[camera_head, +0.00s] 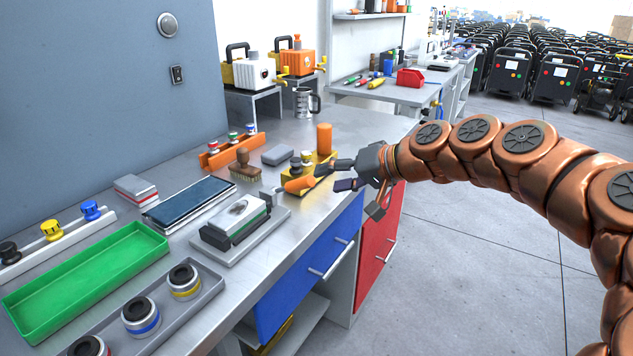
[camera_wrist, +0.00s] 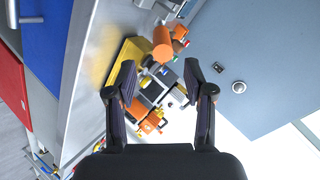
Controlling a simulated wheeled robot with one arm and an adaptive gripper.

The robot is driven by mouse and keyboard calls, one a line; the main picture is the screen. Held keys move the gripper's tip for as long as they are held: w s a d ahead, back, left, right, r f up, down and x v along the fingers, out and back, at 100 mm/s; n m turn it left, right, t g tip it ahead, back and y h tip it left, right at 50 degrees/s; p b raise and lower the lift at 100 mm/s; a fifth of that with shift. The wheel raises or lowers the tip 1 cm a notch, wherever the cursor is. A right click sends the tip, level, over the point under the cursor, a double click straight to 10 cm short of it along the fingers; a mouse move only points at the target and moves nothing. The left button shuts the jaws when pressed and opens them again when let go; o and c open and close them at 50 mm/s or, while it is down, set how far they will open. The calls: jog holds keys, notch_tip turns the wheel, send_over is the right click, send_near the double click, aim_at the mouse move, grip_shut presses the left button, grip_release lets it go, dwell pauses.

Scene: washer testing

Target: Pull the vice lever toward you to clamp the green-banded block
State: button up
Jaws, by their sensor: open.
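The vice (camera_head: 228,240) is a low grey fixture near the bench's front edge in the head view. A pale-topped block (camera_head: 238,213) sits in it, with a thin green strip showing low on its side. The vice lever (camera_head: 298,186) has an orange grip and points right from the vice, towards my gripper. My gripper (camera_head: 341,175) is open and empty, just right of the orange grip and apart from it. In the wrist view my gripper (camera_wrist: 160,72) shows its two dark fingers spread wide. Which orange shape there is the lever, I cannot tell.
A yellow block (camera_head: 325,163) and an orange cylinder (camera_head: 324,138) stand close behind my fingers. A wooden brush (camera_head: 243,168), a dark blue flat panel (camera_head: 190,201) and a green tray (camera_head: 90,268) lie further left. The aisle floor at right is free.

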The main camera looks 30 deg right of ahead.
jog(key=shift+v, duration=1.05)
jog(key=s+a+f+n+g, duration=0.2)
jog(key=s+a+f+g, duration=0.15)
jog(key=a, duration=0.25)
jog(key=s+a+f+n+g+h, duration=0.1)
jog(key=s+a+f+g, duration=0.1)
jog(key=s+a+f, duration=0.3)
jog(key=s+a+f+n+g, duration=0.1)
jog(key=a+f+n+g, duration=0.15)
jog(key=a, duration=0.55)
jog(key=s+f+g+h, duration=0.2)
jog(key=s+f, duration=0.2)
jog(key=s, duration=0.4)
jog(key=s+d+f+g+h, duration=0.1)
jog(key=s+f+g+h, duration=0.1)
jog(key=s, duration=0.6)
notch_tip(320, 180, down, 2)
jog(key=shift+f+g+h, duration=0.15)
jog(key=shift+g+h, duration=0.15)
jog(key=shift+g, duration=0.5)
jog(key=shift+t, duration=0.5)
notch_tip(320, 180, up, 20)
jog(key=p, duration=1.8)
jog(key=shift+s+p, duration=0.2)
jog(key=shift+p, duration=0.15)
jog(key=shift+c, duration=0.2)
